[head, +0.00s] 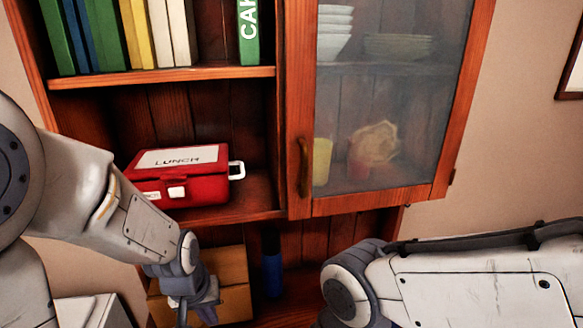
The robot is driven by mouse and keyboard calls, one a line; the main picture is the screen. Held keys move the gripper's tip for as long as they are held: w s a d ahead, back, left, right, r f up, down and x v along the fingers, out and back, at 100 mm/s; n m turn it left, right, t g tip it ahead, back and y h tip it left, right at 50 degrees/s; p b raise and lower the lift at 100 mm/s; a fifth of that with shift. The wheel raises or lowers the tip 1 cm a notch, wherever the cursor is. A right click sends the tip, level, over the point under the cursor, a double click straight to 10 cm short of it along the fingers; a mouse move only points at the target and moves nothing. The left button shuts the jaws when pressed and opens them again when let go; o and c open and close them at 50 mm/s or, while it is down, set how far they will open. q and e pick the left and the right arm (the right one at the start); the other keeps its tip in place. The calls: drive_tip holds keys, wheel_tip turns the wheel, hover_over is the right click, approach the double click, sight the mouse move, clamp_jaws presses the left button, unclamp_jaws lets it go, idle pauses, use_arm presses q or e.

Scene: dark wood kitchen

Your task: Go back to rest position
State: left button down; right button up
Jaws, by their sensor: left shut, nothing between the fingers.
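My left arm comes in from the left, and its gripper (192,300) points down at the lower left, in front of a cardboard box. The left gripper is shut with nothing held. My right arm reaches in from the lower right, and its gripper is below the picture's edge, out of sight.
A red lunch box (183,178) sits on the middle open shelf, above my left gripper. Books (140,35) stand on the shelf above it. The glass cabinet door (385,100) is shut, with dishes behind it. A cardboard box (233,285) and a blue bottle (272,270) stand below.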

use_arm(q)
drive_tip(key=s+d+r+m+g, duration=0.1)
drive_tip(key=s+d+r+m, duration=0.2)
drive_tip(key=s+d+m, duration=0.2)
drive_tip(key=s+d+r+m+g, duration=0.1)
drive_tip(key=s+d+r+m, duration=0.2)
drive_tip(key=s+d, duration=0.3)
drive_tip(key=s+m, duration=0.1)
drive_tip(key=s, duration=0.3)
drive_tip(key=shift+s+d+r+m+h, duration=0.2)
drive_tip(key=shift+r+m+h, duration=0.1)
drive_tip(key=shift+r+m, duration=0.1)
